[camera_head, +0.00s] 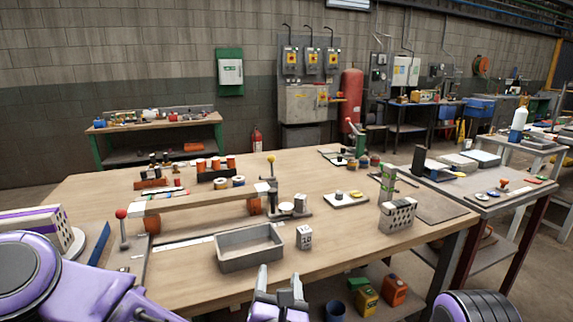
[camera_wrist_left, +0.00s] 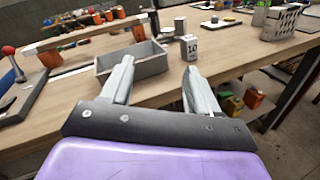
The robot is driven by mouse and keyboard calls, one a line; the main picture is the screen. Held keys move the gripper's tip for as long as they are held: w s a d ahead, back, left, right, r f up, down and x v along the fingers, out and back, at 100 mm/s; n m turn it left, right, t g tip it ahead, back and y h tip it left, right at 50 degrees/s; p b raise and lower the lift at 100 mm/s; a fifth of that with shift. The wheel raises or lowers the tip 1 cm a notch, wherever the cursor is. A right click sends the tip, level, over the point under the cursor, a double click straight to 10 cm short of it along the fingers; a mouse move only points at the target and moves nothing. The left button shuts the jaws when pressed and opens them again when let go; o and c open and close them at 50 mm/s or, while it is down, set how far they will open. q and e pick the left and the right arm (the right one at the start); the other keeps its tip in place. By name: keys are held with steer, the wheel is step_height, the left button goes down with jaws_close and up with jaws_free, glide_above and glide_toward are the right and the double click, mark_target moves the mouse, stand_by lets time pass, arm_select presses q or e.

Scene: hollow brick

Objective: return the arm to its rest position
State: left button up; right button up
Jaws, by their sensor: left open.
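My left gripper (camera_head: 280,278) is low at the front edge of the workbench (camera_head: 330,262), with its two fingers pointing away from me. In the left wrist view its fingers (camera_wrist_left: 157,82) stand apart with nothing between them. A grey open-topped tray (camera_head: 250,262) lies on the bench just beyond the fingers, apart from them. A small marked block (camera_head: 304,237) stands to the right of the tray. A grey block with holes (camera_head: 397,215) stands farther right, with green items by its top. My right gripper is not in view.
A red-knobbed lever (camera_head: 122,228) stands at the left of the bench. A raised wooden beam (camera_head: 200,201) crosses behind the tray. Orange containers (camera_head: 394,289) stand below the bench's front edge. A second table (camera_head: 480,185) is at the right.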

arm_select(q)
steer(key=s+a+f+m+g+h+p, duration=0.1)
steer(key=s+a+f+m+g, duration=0.25)
steer(key=f+m, duration=0.4)
steer(key=s+a+f+m+g, duration=0.2)
steer(key=s+f+m, duration=0.3)
steer(key=f, duration=0.4)
steer(key=s+a+f+m+g+h+p, duration=0.1)
steer(key=s+a+f+m+g, duration=0.15)
steer(key=f+m, duration=0.5)
steer(key=s+a+f+m+g+y+p, duration=0.1)
steer(key=s+a+f+m+g+y, duration=0.1)
steer(key=s+a, duration=0.7)
steer(key=s+a+f+m+g+y+p, duration=0.1)
steer(key=s+a+f+m+g+y, duration=0.2)
steer(key=s+a+f, duration=0.4)
steer(key=s+a+g, duration=0.1)
steer(key=s+a, duration=0.2)
steer(key=a, duration=0.1)
steer(key=shift+a+f+m+g, duration=0.25)
steer(key=shift+a+m+g, duration=0.05)
steer(key=shift+a, duration=0.05)
